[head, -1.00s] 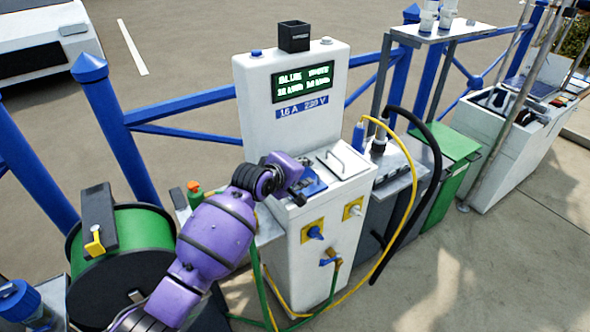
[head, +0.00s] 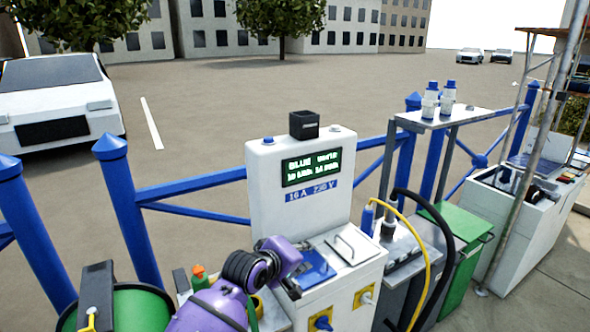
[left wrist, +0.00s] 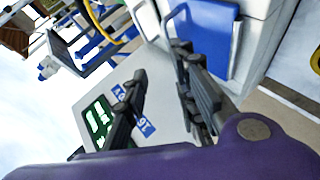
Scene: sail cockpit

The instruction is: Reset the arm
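My left arm comes in from the bottom of the head view, purple with black bands. Its left gripper (head: 291,284) is over the front left part of the white power pedestal (head: 300,205), close to a blue flap (head: 318,264). In the left wrist view the two dark fingers (left wrist: 160,62) stand apart with nothing between them. The pedestal's face with its green display (left wrist: 98,122) lies beyond the fingers, and the blue flap (left wrist: 208,40) is beside the right finger. In the head view the fingertips are mostly hidden. My right gripper is not in view.
A green hose reel (head: 125,308) is at lower left. A yellow cable (head: 424,265) and black hose (head: 447,235) loop right of the pedestal. A green bin (head: 462,265) and white cabinet (head: 520,235) stand farther right. A blue railing (head: 190,188) runs behind.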

